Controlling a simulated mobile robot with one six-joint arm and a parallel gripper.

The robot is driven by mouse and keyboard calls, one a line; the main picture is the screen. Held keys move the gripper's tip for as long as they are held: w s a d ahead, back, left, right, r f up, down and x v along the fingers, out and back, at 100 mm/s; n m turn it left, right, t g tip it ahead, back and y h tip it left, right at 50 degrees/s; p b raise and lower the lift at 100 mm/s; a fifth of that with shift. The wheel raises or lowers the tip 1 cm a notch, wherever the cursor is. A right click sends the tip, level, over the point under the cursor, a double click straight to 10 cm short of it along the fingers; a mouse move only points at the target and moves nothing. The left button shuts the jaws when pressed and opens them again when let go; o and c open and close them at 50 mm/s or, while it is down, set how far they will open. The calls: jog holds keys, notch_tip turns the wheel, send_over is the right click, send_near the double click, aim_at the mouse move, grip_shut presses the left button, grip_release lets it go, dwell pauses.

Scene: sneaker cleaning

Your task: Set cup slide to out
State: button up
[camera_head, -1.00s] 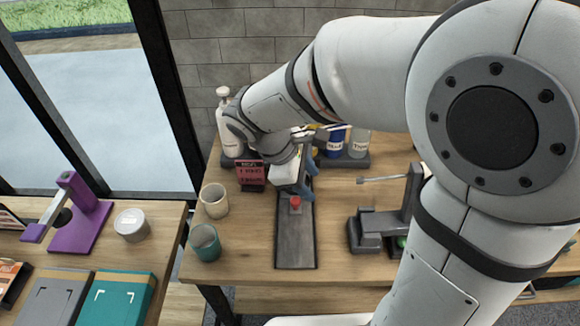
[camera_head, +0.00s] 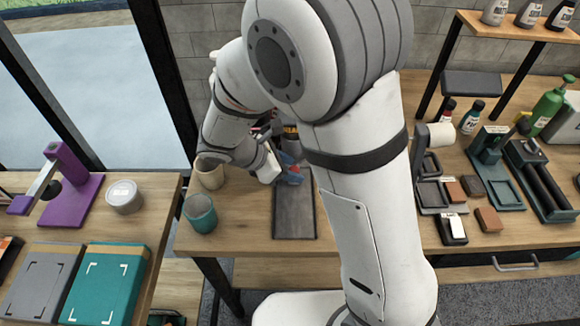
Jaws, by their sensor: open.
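A dark grey slide track (camera_head: 294,214) lies flat on the wooden table, its long side running away from me. I take it to be the cup slide. My gripper (camera_head: 291,172) is over the far end of the track, with its blue fingers low and open. The red knob seen on the track earlier is hidden now behind my gripper, so I cannot tell its position or whether the fingers touch it. A beige cup (camera_head: 209,174) and a teal cup (camera_head: 200,214) stand left of the track.
My arm covers the table right of the track. Further right are wooden blocks (camera_head: 472,186), a green bottle (camera_head: 546,105) and a raised shelf (camera_head: 520,30). On the left table are a purple stand (camera_head: 75,208), a white round tub (camera_head: 125,198) and a teal box (camera_head: 105,284).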

jog(key=shift+d+f, duration=0.1)
jog(key=shift+c, duration=0.5)
grip_shut()
